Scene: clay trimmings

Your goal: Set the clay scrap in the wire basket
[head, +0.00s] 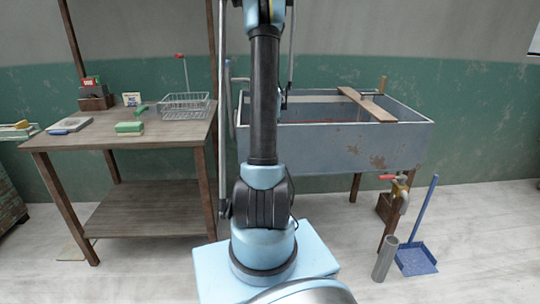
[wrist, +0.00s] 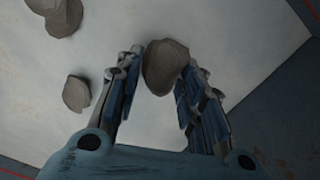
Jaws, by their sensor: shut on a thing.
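In the wrist view my gripper (wrist: 160,75) is shut on a grey-brown clay scrap (wrist: 165,66), a rounded lump held between its fingertips. Below it is a pale flat surface, and I cannot tell whether the scrap touches it. In the head view the wire basket (head: 186,107) stands on the right end of the wooden table at left. It looks empty. My gripper and the scrap are hidden in the head view, where my arm rises in front of the grey trough.
Other clay lumps (wrist: 77,94) lie on the pale surface. The grey trough (head: 350,145) has a plank (head: 366,105) across it. Green-topped sponge (head: 129,128), boxes (head: 94,96) and a grey-blue item (head: 70,125) share the wooden table (head: 95,150). A blue dustpan (head: 416,258) stands on the floor.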

